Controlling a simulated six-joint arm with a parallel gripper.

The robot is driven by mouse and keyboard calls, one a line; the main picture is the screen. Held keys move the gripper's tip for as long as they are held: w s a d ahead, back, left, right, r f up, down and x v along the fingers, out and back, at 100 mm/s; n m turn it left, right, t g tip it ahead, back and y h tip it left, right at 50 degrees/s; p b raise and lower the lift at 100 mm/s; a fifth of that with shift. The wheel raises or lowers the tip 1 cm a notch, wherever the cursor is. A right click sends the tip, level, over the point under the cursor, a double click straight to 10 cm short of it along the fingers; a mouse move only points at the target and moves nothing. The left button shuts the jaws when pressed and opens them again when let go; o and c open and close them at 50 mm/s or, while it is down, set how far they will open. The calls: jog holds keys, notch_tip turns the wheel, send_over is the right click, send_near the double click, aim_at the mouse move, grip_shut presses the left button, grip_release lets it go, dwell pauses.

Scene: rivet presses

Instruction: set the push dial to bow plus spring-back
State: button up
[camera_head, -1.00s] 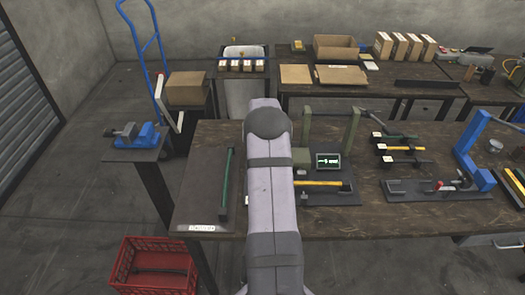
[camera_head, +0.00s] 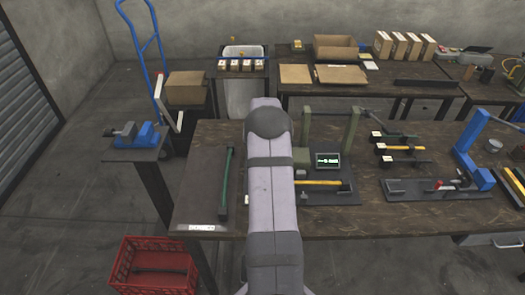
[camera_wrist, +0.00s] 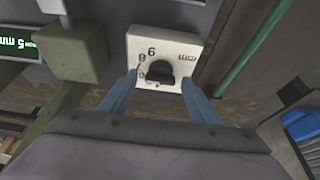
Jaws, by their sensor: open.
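In the head view my arm hides the dial and gripper.
The green press frame (camera_head: 351,130) and a yellow-handled bar (camera_head: 322,183) are right of my arm. A blue press (camera_head: 475,150) stands farther right. A red crate (camera_head: 152,268) is on the floor.

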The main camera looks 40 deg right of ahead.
jog(key=b+v, duration=0.2)
jog(key=v, duration=0.5)
jog(key=shift+r, duration=0.15)
jog(key=shift+a, duration=0.15)
dwell(0.3)
jog(key=s+a+r+n+g+y, duration=0.1)
jog(key=s+a+n, duration=0.1)
jog(key=a, duration=1.1)
jog(key=s+a+r+n+y, duration=0.1)
jog(key=s+a+n, duration=0.2)
jog(key=a, duration=1)
jog(key=s+a+f+n+g+y, duration=0.1)
jog(key=s+a+n, duration=0.3)
jog(key=s+a, duration=0.9)
jog(key=s+g, duration=0.1)
jog(key=s, duration=0.2)
jog(key=shift+a+f, duration=0.2)
jog(key=shift+a, duration=0.2)
